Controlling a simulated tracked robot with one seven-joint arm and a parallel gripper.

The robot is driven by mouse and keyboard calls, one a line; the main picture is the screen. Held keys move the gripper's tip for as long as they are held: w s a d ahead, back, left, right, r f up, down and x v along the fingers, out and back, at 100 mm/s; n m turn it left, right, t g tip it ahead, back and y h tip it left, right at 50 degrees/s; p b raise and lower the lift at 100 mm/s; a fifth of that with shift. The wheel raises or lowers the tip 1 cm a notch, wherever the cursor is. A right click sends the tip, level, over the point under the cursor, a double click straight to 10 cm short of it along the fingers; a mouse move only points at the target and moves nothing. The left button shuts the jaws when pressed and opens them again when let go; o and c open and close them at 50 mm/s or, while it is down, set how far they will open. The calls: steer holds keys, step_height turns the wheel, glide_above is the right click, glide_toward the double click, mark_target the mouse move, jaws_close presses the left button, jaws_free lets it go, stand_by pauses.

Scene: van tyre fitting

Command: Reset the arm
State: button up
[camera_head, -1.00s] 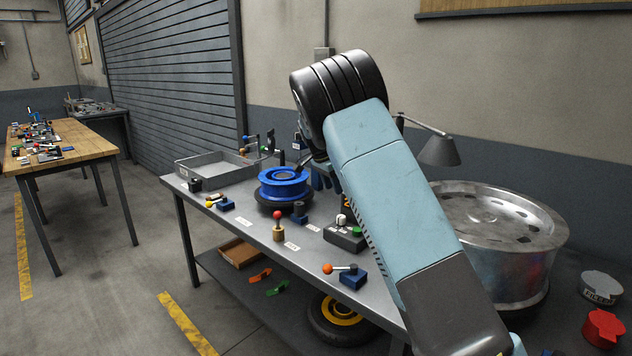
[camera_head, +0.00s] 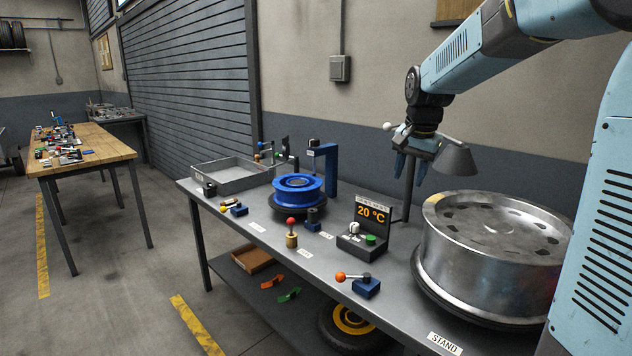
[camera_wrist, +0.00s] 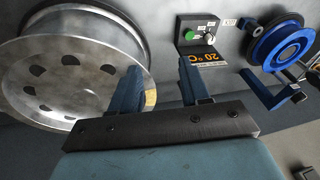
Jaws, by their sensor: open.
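My arm is raised at the right of the head view, and its gripper (camera_head: 411,167) hangs fingers-down above the back of the grey workbench (camera_head: 400,278). The two blue fingers are apart with nothing between them. In the wrist view my gripper (camera_wrist: 160,88) shows at the middle, also empty. The large metal wheel rim (camera_head: 497,262) lies on the bench to the right of the gripper. It fills the left of the wrist view (camera_wrist: 75,60).
A control box with a "20 °C" display (camera_head: 372,214), a blue rim (camera_head: 298,187) on a dark tyre, an orange-knobbed lever (camera_head: 366,286) and a grey tray (camera_head: 232,176) stand on the bench. A lamp (camera_head: 456,160) is close to the gripper. A wooden table (camera_head: 90,155) stands far left.

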steer(key=s+d+f+n+t, duration=0.1)
steer(key=s+n, duration=0.5)
steer(key=s, duration=2.2)
steer(key=shift+s+f+n+t, duration=0.35)
steer(key=shift+s+n+t, duration=0.05)
steer(key=shift+t, duration=0.3)
